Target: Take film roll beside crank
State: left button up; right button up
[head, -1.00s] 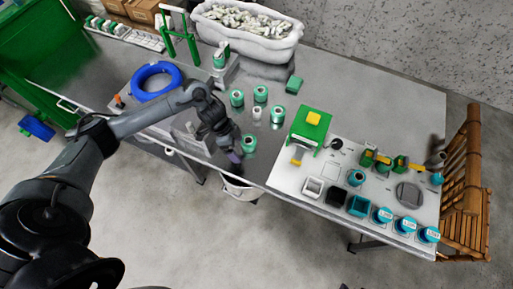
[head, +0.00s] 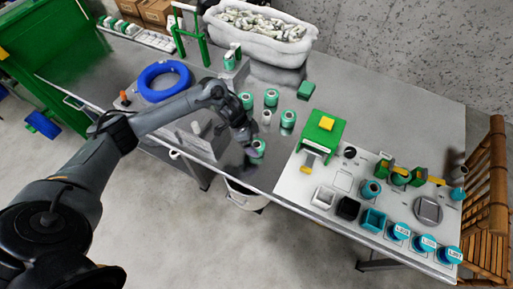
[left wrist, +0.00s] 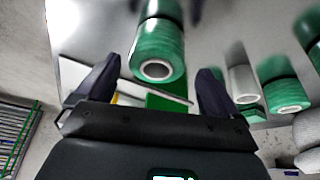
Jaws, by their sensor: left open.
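Several green film rolls stand on the grey metal table. The nearest film roll (head: 258,149) is close to the table's front edge, left of the white board. My left gripper (head: 249,142) is right beside this roll in the head view and partly hides it. In the left wrist view the green roll (left wrist: 160,48) with a pale core shows between the two dark fingers of my left gripper (left wrist: 160,72), which is open. Whether the fingers touch the roll I cannot tell. I cannot make out a crank for certain. My right gripper is not in view.
Other green rolls (head: 289,118) and a small white cylinder (head: 266,117) stand close behind. A blue cable coil (head: 147,83) lies left. A white tub (head: 285,52) is behind.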

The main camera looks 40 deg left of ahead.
aim_at(258, 146)
pick_arm(q)
jog(key=b+x, duration=0.1)
jog(key=x, duration=0.3)
jog(key=shift+d+f, duration=0.25)
jog(key=shift+s, duration=0.1)
jog(key=c, duration=1.1)
jog(key=shift+c, duration=0.3)
jog(key=shift+r, duration=0.15)
